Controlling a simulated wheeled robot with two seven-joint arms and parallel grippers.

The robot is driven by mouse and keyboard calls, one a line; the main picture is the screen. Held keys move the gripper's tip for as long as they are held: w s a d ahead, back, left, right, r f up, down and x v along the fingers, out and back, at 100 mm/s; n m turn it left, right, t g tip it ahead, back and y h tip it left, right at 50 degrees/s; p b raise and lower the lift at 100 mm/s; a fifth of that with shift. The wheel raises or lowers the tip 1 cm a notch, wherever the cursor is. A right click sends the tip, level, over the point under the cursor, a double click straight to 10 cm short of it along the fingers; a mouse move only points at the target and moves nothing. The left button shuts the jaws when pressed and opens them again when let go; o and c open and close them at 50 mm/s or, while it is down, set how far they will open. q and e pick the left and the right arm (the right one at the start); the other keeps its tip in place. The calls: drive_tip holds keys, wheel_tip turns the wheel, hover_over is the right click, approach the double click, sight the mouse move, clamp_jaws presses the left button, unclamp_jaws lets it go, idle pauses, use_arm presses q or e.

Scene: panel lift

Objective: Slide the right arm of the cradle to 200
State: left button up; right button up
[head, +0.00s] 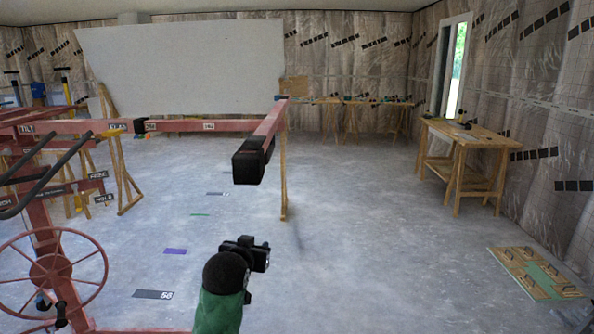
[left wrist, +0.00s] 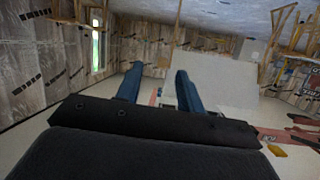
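The red lift's cradle shows in the head view, with a crossbar (head: 185,126) carrying small white number labels too small to read surely. The cradle's right arm (head: 270,122) runs from the crossbar's right end toward me and ends in a black block (head: 250,162). My left gripper (head: 258,252) is below that block in the picture, apart from it. In the left wrist view its two blue fingers (left wrist: 156,84) stand apart with nothing between them. My right gripper is not in view.
The lift's red handwheel (head: 50,270) and black handles (head: 45,175) are at the left. A large pale panel (head: 190,65) leans at the back. A wooden workbench (head: 465,140) stands at the right, with a pallet-like board (head: 535,272) on the floor.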

use_arm(q)
drive_tip(key=s+a+f+g, duration=0.1)
drive_tip(key=s+f+g, duration=0.3)
drive_tip(key=s+f, duration=0.8)
drive_tip(key=s+a+f+g, duration=0.2)
drive_tip(key=s+f+g, duration=0.2)
drive_tip(key=s+f, duration=0.8)
drive_tip(key=s+a+f+g, duration=0.1)
drive_tip(key=s+f+g, duration=0.3)
drive_tip(key=s+f, duration=0.8)
drive_tip(key=s, duration=0.9)
drive_tip(key=shift+s+a+f+y, duration=0.2)
drive_tip(key=shift+s+a+y, duration=0.1)
drive_tip(key=shift+s, duration=0.1)
